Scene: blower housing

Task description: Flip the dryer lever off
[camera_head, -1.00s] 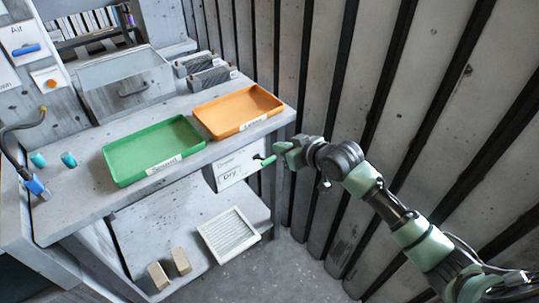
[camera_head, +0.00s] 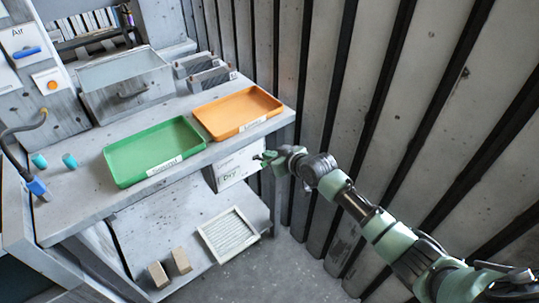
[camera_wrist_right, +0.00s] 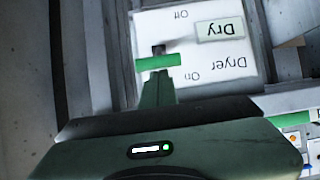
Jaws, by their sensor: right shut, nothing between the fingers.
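The white dryer panel (camera_head: 238,165) is on the bench's front, under the orange tray. In the right wrist view the panel (camera_wrist_right: 225,65) appears upside down, with "Off" at the top, "On" below and a "Dry" label. The lever's bright green handle (camera_wrist_right: 158,62) lies across the dark slot between the two words; its exact setting is hard to tell. My right gripper (camera_head: 268,158) is at the panel's right side. Its shut, empty fingers (camera_wrist_right: 157,82) are right at the handle; whether they touch it is unclear. My left gripper is out of view.
The green tray (camera_head: 113,173) and the orange tray (camera_head: 206,126) stand on the bench above the panel. A white framed filter (camera_head: 203,240) and two small blocks (camera_head: 180,261) are on the lower shelf. A ribbed wall (camera_head: 390,120) closes off the right side.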

